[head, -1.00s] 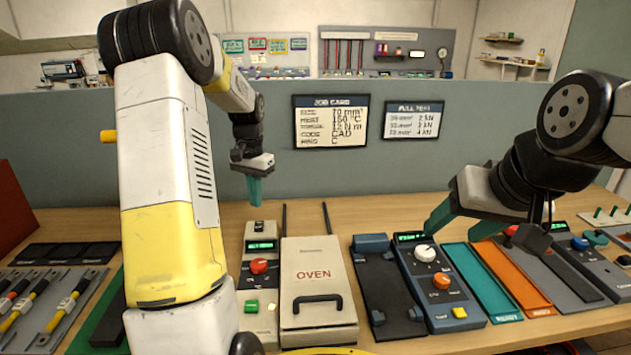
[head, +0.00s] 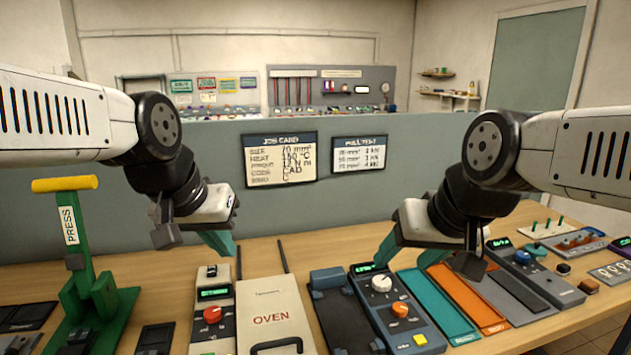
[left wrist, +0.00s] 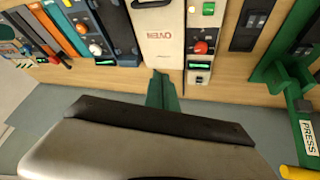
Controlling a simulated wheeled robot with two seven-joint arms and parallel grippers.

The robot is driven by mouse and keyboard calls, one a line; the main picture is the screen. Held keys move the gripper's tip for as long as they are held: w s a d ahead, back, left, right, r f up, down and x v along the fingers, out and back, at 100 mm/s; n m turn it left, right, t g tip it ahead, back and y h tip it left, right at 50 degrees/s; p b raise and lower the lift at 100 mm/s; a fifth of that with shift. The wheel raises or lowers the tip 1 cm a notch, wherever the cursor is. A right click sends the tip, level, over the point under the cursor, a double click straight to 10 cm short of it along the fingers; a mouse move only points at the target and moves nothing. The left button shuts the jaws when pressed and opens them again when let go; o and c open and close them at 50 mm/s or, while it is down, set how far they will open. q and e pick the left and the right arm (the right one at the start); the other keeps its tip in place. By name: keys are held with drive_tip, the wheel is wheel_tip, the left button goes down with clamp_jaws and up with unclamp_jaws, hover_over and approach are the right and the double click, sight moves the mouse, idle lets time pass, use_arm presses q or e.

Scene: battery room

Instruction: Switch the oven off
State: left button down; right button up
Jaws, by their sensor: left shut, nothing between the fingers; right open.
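The cream oven (head: 272,303), lettered OVEN with a black handle, lies on the bench; its lid looks shut. Left of it is a narrow control panel (head: 225,327) with a small dark switch (head: 211,270) at its far end, a lit green display (head: 213,293) and a red knob (head: 212,314). The switch's position is too small to tell. My left gripper (head: 224,243) is shut and empty, just beyond the panel's far end. In the left wrist view its fingers (left wrist: 162,92) are beside the oven's far edge, near the panel. My right gripper (head: 425,254) is open and empty above the blue control unit.
A green press (head: 90,300) with a yellow handle stands at the left. Right of the oven are a dark device (head: 345,312), a blue unit (head: 400,315) with white and orange knobs, and teal and orange trays (head: 465,298). A grey partition (head: 420,150) bounds the bench behind.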

use_arm(q)
drive_tip(key=s, duration=0.2)
drive_tip(key=d, duration=0.1)
drive_tip(key=shift+s+f+t, duration=0.25)
drive_tip(key=shift+s+t, duration=0.05)
drive_tip(key=shift+s, duration=0.1)
